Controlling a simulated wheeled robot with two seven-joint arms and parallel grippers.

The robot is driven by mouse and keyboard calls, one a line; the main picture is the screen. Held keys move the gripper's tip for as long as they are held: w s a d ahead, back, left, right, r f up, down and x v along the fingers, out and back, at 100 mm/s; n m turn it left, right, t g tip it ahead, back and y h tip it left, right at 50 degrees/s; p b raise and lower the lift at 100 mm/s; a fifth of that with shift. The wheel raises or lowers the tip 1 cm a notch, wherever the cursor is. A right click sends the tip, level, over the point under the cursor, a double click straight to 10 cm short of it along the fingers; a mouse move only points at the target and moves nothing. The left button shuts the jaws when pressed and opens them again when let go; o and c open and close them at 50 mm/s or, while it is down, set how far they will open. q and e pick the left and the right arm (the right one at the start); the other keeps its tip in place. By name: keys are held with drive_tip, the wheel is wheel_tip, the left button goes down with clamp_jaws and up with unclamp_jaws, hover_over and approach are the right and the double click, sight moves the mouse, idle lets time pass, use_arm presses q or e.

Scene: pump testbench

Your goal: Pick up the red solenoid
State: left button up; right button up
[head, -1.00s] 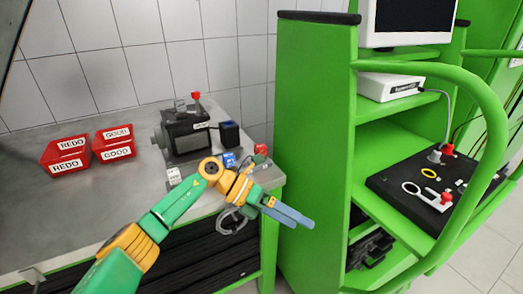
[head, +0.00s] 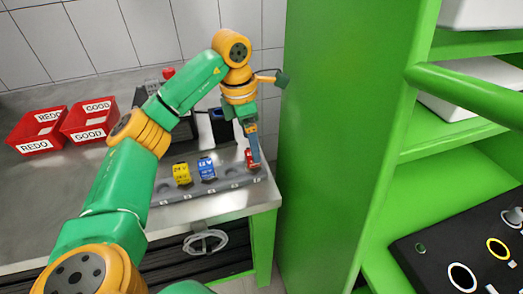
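The red solenoid (head: 251,160) is at the right end of a row on the metal bench, beside the blue solenoid (head: 207,170) and the yellow solenoid (head: 181,174). My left gripper (head: 254,162) points down at the red solenoid, and its grey-blue fingers cover part of it. The fingers show nearly edge-on, so I cannot tell whether they are apart or closed on it. My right gripper is out of view.
Two red bins, REDO (head: 38,131) and GOOD (head: 90,121), stand on the bench at left. A dark machine partly shows behind my arm. A tall green panel (head: 335,140) rises right of the bench. A black test board (head: 460,250) lies at lower right.

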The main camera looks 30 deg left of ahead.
sight(250, 153)
use_arm(q)
drive_tip(key=f, duration=0.2)
drive_tip(key=f+p, duration=0.1)
drive_tip(key=f, duration=0.1)
drive_tip(key=shift+s+d, duration=0.1)
drive_tip(key=shift+s, duration=0.25)
drive_tip(key=shift+w+f, duration=0.3)
drive_tip(key=shift+w, duration=0.15)
drive_tip(key=shift+s+r, duration=0.1)
drive_tip(key=shift+s, duration=0.1)
drive_tip(key=c, duration=1.2)
drive_tip(key=shift+w, duration=0.1)
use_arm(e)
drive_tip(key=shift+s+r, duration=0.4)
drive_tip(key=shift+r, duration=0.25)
use_arm(q)
wheel_tip(250, 153, up, 8)
drive_tip(key=shift+w+f, duration=0.1)
drive_tip(key=shift+f, duration=0.15)
wheel_tip(250, 153, up, 21)
drive_tip(key=p, duration=1)
drive_tip(key=shift+f, duration=0.2)
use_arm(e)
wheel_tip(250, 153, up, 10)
